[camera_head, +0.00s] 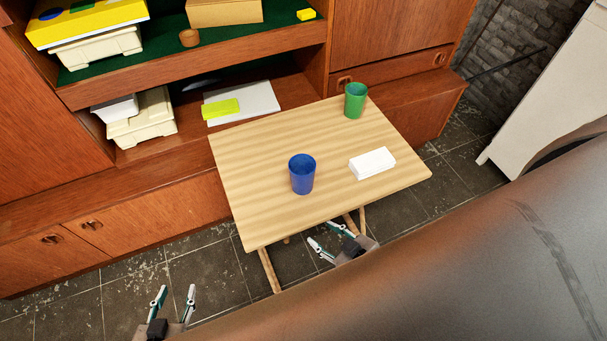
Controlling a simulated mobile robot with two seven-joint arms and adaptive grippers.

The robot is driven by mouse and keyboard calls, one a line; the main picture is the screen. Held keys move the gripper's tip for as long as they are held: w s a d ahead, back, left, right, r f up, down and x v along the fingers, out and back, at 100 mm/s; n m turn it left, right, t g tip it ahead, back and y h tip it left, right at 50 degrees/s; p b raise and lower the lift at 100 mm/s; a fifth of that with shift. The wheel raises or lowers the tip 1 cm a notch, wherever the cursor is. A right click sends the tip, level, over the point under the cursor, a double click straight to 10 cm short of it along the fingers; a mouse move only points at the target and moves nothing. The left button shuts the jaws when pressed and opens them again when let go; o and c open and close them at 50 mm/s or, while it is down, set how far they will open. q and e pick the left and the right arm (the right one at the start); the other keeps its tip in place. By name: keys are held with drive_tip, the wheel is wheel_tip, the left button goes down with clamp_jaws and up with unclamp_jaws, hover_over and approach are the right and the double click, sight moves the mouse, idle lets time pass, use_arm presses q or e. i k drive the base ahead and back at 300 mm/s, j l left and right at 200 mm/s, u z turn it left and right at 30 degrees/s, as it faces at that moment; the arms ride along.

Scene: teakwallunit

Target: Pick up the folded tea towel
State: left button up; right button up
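A white folded block, which looks like the folded tea towel (372,163), lies flat on the right part of the small wooden table (262,205). My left gripper (175,294) is open and empty over the floor, left of the table and well away from the towel. My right gripper (325,238) is below and in front of the table's near edge, apart from the towel. Its fingers are spread with nothing between them. Part of the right gripper's arm is hidden by the large brown surface at lower right.
A blue cup (302,175) stands left of the towel and a green cup (355,101) stands behind it, near the far edge. A teak wall unit (200,209) stands behind the table. A large brown surface (450,260) fills the lower right. Tiled floor is free at lower left.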

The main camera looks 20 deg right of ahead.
sight(365, 166)
drive_tip(key=k+l+z, duration=0.1)
drive_tip(key=z, duration=0.4)
drive_tip(key=l+z, duration=0.35)
drive_tip(key=z, duration=0.15)
drive_tip(key=k, duration=0.05)
